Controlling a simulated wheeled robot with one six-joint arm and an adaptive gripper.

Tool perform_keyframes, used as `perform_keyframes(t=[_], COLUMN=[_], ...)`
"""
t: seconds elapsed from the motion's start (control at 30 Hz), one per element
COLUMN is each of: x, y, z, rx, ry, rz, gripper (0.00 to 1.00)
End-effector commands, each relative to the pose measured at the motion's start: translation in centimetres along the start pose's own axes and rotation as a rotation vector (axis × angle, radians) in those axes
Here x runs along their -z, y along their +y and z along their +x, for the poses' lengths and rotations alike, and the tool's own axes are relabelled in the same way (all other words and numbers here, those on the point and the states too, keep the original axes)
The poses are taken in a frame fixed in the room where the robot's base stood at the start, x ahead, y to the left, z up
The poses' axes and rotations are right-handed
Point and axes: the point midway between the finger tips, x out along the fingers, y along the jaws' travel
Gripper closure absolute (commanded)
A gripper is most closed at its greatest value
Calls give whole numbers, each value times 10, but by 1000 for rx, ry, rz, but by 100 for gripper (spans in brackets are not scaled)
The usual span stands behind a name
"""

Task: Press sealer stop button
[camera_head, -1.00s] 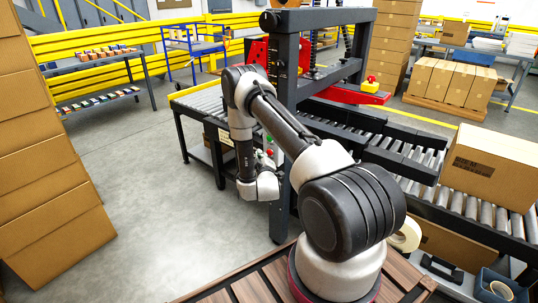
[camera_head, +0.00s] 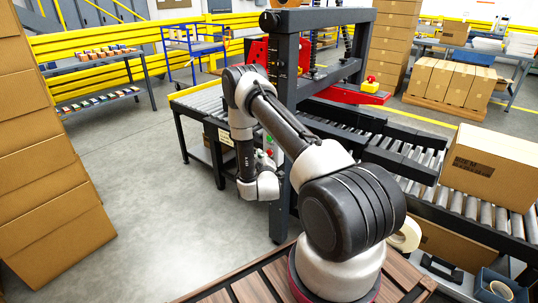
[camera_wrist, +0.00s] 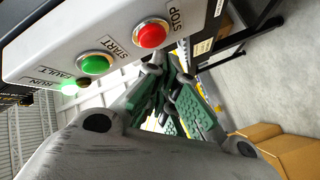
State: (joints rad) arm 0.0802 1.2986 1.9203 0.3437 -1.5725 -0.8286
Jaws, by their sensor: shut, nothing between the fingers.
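The sealer's control box (camera_wrist: 120,45) fills the upper left of the wrist view. It carries the red STOP button (camera_wrist: 151,34), the green START button (camera_wrist: 95,64) and a small green RUN/FAULT light (camera_wrist: 68,86). The red button also shows small in the head view (camera_head: 269,153), on the sealer frame (camera_head: 285,100) beside my arm. My gripper (camera_wrist: 168,75) is shut and empty, with green pads on its fingers. Its fingertips appear just below the STOP button in the wrist view; I cannot tell whether they touch it. In the head view my arm hides the gripper.
A roller conveyor (camera_head: 205,100) runs behind my arm, and another (camera_head: 470,210) with a carton (camera_head: 490,165) lies at right. Stacked cartons (camera_head: 45,170) stand at left. The grey floor (camera_head: 150,170) between is clear. A dark sealer post (camera_head: 284,205) stands close to my wrist.

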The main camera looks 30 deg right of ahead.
Motion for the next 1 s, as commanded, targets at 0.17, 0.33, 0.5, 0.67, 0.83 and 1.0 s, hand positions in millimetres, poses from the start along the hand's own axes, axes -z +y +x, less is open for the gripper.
perform_keyframes(t=[0.17,0.33,0.5,0.67,0.83,1.0], x=[0,0,-2,-5,-5,-5], y=[0,0,2,5,5,5], z=[0,0,2,6,6,6], rx=[0,0,-1,-1,0,0], ry=[0,0,-1,-2,-1,0], rz=[0,0,0,0,0,0], gripper=[100,100,100,100,100,100])
